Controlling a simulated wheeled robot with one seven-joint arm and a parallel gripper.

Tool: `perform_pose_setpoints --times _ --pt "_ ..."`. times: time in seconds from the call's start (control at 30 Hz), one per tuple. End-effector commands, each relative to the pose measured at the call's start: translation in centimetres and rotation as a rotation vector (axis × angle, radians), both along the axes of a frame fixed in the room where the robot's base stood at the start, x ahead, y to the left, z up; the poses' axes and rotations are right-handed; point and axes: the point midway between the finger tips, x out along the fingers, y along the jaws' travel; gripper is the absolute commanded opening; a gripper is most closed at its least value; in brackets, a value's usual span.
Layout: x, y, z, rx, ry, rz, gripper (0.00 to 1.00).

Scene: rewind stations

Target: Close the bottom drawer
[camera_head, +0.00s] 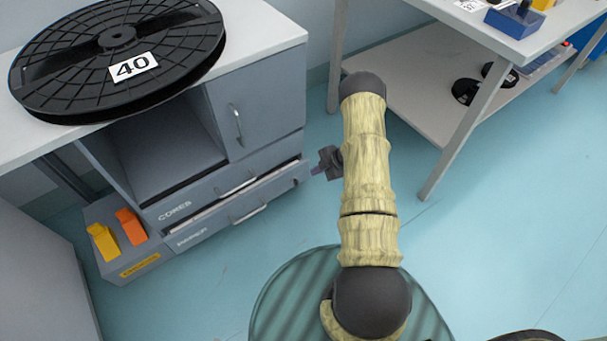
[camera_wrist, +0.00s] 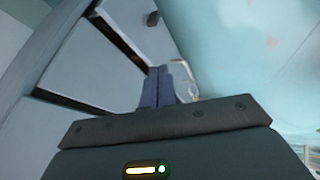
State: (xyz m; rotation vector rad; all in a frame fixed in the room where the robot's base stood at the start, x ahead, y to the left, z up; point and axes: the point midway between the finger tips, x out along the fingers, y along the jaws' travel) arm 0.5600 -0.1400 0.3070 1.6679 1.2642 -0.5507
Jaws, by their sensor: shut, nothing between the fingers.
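The bottom drawer (camera_head: 225,214), marked with a word like PAPER, is in the grey cabinet under the worktop. It stands partly out, with a gap along its top edge and its front ahead of the CORES drawer (camera_head: 205,201) above. A metal bar handle (camera_head: 249,213) is on its front. My gripper (camera_head: 315,171) is shut and empty, close to the right end of the bottom drawer's front. In the wrist view the closed fingers (camera_wrist: 162,82) point at grey panels beside a bar handle (camera_wrist: 184,70). I cannot tell whether they touch the drawer.
A black reel marked 40 (camera_head: 118,55) lies on the worktop (camera_head: 258,30). A grey box with yellow and orange items (camera_head: 135,262) stands at the cabinet's left. A second table (camera_head: 480,110) with a low shelf is at the right. The blue floor between is clear.

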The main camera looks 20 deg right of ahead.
Motion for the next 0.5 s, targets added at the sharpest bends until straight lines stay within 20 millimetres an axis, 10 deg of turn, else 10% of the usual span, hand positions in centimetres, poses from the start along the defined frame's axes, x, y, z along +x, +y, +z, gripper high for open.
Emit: perform_pose_setpoints --times 0.5 --pt "-6.2 7.4 -7.5 0.823 0.577 -0.837 0.00"
